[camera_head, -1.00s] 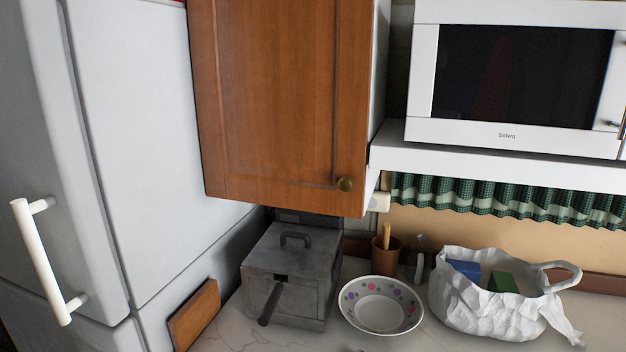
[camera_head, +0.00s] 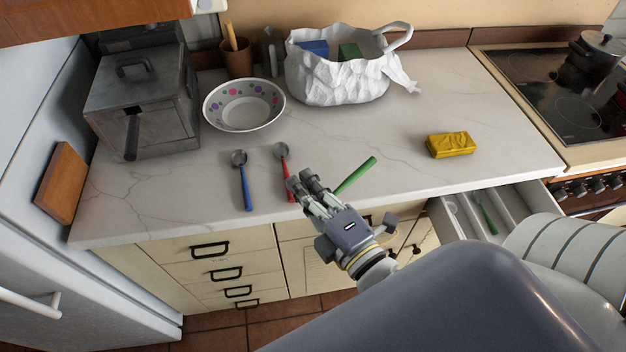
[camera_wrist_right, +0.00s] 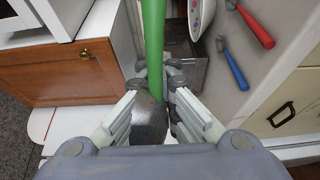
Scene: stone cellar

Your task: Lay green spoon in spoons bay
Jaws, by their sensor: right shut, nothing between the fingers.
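The green spoon has its green handle (camera_head: 356,175) at the counter's front edge in the head view; my right gripper hides its bowl. In the right wrist view the green handle (camera_wrist_right: 153,45) and grey metal bowl (camera_wrist_right: 150,118) lie along the gap in front of my fingers. My right gripper (camera_head: 305,180) is shut with nothing held, close over the spoon's bowl end; whether it touches the spoon is unclear. An open drawer (camera_head: 548,197) with divided bays is at right, partly hidden by my arm. A green-handled utensil (camera_head: 488,216) lies in one bay. My left gripper is out of view.
A blue spoon (camera_head: 244,182) and a red spoon (camera_head: 284,172) lie left of my gripper. A yellow packet (camera_head: 450,144) lies at right. A patterned bowl (camera_head: 244,105), white bag (camera_head: 335,80) and grey metal box (camera_head: 140,100) stand behind. The middle counter is clear.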

